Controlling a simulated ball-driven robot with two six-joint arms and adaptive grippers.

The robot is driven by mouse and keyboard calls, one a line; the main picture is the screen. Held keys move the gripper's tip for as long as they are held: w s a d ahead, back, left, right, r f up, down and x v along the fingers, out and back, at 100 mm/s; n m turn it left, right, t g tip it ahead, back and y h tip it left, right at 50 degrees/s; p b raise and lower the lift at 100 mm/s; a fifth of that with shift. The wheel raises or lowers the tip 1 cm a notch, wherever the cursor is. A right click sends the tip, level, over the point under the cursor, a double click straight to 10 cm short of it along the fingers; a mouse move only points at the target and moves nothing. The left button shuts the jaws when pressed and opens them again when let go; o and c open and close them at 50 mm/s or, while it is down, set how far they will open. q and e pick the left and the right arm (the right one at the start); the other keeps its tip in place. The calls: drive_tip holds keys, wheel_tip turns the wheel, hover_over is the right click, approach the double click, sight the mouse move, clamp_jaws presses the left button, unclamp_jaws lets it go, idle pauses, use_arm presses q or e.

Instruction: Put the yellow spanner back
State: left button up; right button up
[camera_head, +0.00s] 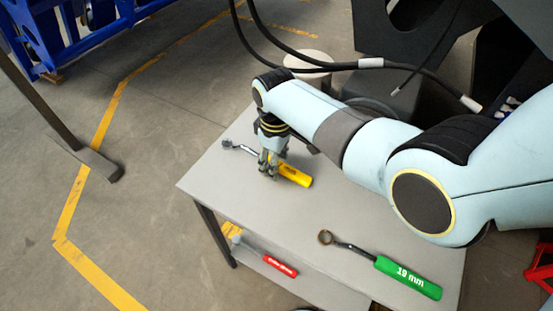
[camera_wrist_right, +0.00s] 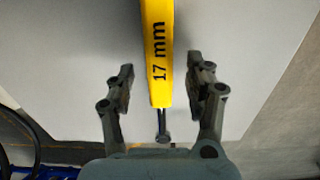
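The yellow spanner (camera_head: 295,175) lies on the grey table top (camera_head: 325,210), its metal head (camera_head: 229,144) toward the left. In the right wrist view its handle (camera_wrist_right: 158,40), marked 17 mm, runs between my right gripper's fingers. My right gripper (camera_head: 268,170) points down over the spanner near where handle and shaft meet. In the right wrist view the gripper (camera_wrist_right: 161,84) is open, with a gap on each side of the handle. My left gripper is out of view.
A green 19 mm spanner (camera_head: 405,275) lies at the table's front right. A red-handled tool (camera_head: 270,259) lies on the lower shelf. A white round object (camera_head: 308,62) and dark machinery with hanging cables (camera_head: 370,63) stand behind. The table's middle is clear.

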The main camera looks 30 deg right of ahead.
wheel_tip(320, 180, up, 12)
idle(0.6)
drive_tip(key=shift+s+a, duration=0.1)
